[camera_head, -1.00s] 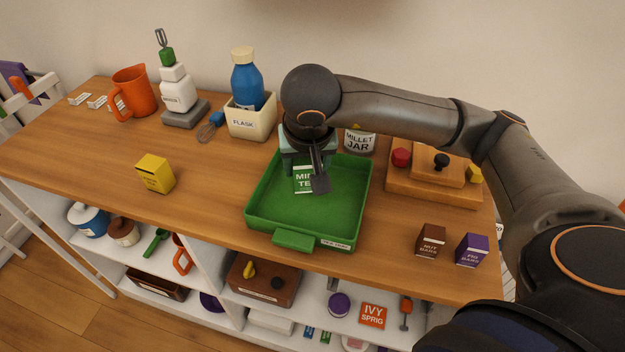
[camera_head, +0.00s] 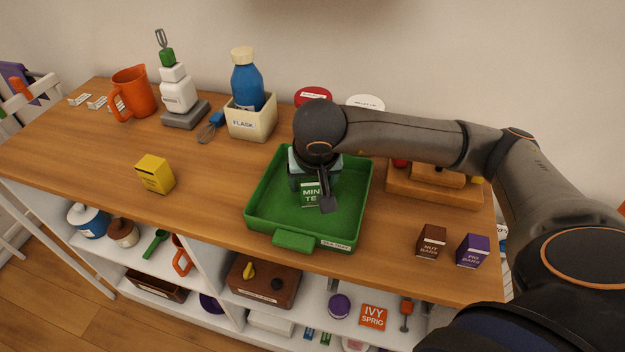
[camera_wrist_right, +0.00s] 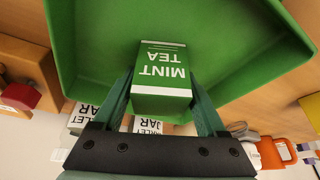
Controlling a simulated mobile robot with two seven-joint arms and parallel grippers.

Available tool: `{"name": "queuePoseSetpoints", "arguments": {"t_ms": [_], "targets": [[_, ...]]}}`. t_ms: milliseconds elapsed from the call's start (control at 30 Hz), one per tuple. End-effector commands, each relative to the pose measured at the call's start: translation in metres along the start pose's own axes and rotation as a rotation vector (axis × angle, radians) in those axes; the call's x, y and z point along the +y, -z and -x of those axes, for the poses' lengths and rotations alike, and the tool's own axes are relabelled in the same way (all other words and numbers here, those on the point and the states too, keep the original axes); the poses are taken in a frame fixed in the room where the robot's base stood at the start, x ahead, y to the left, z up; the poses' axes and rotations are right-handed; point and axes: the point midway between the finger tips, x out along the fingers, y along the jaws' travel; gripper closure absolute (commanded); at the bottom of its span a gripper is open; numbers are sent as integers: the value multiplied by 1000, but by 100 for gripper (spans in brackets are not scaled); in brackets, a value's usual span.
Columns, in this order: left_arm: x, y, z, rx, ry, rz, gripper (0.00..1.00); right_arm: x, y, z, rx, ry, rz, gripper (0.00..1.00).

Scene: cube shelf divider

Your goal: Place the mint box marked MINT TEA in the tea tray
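The green and white mint box marked MINT TEA (camera_head: 310,194) is inside the green tea tray (camera_head: 262,208), near its middle. It also shows in the right wrist view (camera_wrist_right: 162,75), with its lettering upside down. My right gripper (camera_wrist_right: 162,95) has a finger on each side of the box and is shut on it. In the head view the right gripper (camera_head: 318,186) is low over the tray and partly hides the box. I cannot tell whether the box touches the tray floor. My left gripper is not in view.
A yellow box (camera_head: 155,174) stands left of the tray. A brown box (camera_head: 431,241) and a purple box (camera_head: 472,250) stand to its right. The flask holder (camera_head: 250,122) and lidded jars are behind. A wooden block set (camera_head: 432,190) is at right.

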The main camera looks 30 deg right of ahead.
Motion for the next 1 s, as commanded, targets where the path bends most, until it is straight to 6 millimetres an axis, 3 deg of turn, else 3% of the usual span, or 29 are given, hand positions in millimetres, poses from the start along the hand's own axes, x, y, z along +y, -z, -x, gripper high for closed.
{"name": "queuePoseSetpoints", "arguments": {"t_ms": [133,533,1000], "targets": [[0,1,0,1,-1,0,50,0,0,0,0,-1,0,8],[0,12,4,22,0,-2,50,0,2,9,1,2,0,8],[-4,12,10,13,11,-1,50,0,4,107,4,2,1,8]]}}
